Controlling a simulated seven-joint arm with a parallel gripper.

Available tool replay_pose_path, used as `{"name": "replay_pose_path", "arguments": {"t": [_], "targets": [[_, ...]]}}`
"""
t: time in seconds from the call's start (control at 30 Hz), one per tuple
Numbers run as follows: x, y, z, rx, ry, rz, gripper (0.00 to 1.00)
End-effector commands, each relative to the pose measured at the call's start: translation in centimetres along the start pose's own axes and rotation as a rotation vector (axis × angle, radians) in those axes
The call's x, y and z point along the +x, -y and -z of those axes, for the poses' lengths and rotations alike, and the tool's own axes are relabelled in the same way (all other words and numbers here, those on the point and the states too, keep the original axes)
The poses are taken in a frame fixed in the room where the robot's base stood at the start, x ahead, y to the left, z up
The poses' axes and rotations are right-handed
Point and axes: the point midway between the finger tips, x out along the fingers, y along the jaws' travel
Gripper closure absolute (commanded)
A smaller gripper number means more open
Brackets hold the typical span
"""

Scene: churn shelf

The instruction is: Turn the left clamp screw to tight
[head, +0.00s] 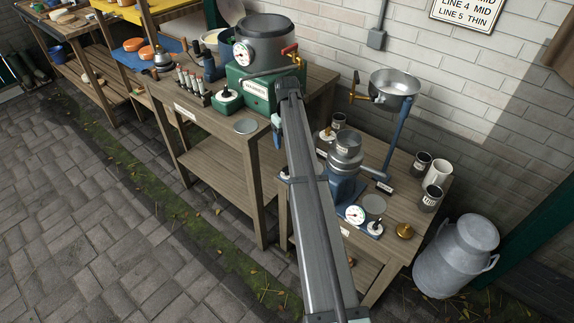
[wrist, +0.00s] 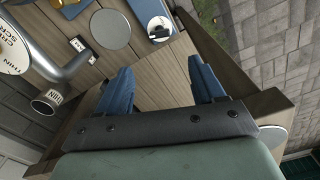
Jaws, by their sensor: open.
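I cannot clearly pick out a left clamp screw in either view. In the head view the separator (head: 346,153), a grey bowl on a blue stand, is on the lower bench, partly behind my arm. Its grey body and spout also show at the left of the wrist view (wrist: 65,75). In the wrist view my gripper (wrist: 163,82) is open, with two blue fingers apart over wood planks and nothing between them. In the head view one blue fingertip shows beside the bench with the green machine; my arm hides the rest.
A green-based machine with a gauge (head: 246,88) stands on the higher bench. A milk churn (head: 460,255) stands at the right. The paving at left is clear.

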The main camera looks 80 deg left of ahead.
Motion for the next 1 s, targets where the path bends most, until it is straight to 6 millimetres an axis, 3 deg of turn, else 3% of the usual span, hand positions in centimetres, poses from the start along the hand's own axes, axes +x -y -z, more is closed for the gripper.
{"name": "replay_pose_path", "arguments": {"t": [0.17,0.7,1.0], "targets": [[0.9,0.0,-0.1,0.005,0.011,0.000,0.32],[9.9,0.0,-0.1,0.003,0.009,0.001,0.32],[13.0,0.0,-0.1,0.003,0.007,0.001,0.32]]}}
